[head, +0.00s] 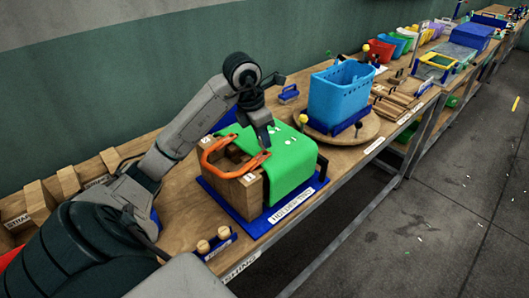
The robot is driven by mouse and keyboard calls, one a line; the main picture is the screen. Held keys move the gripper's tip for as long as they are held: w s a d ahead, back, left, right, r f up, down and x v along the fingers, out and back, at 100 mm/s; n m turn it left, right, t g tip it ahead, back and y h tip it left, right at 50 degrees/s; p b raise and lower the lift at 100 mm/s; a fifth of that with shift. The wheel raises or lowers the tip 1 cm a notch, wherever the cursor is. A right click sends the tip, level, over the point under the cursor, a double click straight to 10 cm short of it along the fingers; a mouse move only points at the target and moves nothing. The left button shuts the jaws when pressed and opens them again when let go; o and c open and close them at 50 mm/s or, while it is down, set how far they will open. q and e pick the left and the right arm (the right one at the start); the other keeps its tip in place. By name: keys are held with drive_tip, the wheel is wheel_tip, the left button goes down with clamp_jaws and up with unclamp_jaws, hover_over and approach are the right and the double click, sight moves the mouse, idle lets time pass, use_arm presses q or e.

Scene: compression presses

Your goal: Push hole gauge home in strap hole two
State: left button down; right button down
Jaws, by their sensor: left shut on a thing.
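A green strap (291,171) lies over a wooden block (236,194) on a blue base. Small pale marks, perhaps holes, show on the strap's top. My left gripper (266,145) points down at the strap's near left edge, beside an orange U-shaped handle (213,144). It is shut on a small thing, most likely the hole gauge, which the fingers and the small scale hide. I cannot tell whether the gauge is in a hole or which hole it is at. My right gripper is not in view.
A blue basket (340,92) stands on a round wooden board (366,130) behind the block. A small rack with two wooden knobs (213,241) sits at the bench's front. Several bins and trays line the far bench.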

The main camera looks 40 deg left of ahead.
use_arm(q)
drive_tip(key=shift+w+p+v, duration=0.2)
drive_tip(key=shift+p+v, duration=0.6)
drive_tip(key=shift+v, duration=0.05)
drive_tip(key=shift+w+p+v, duration=0.2)
drive_tip(key=shift+p+v, duration=0.55)
drive_tip(key=shift+v, duration=0.1)
drive_tip(key=shift+d+r, duration=0.15)
drive_tip(key=shift+r, duration=0.1)
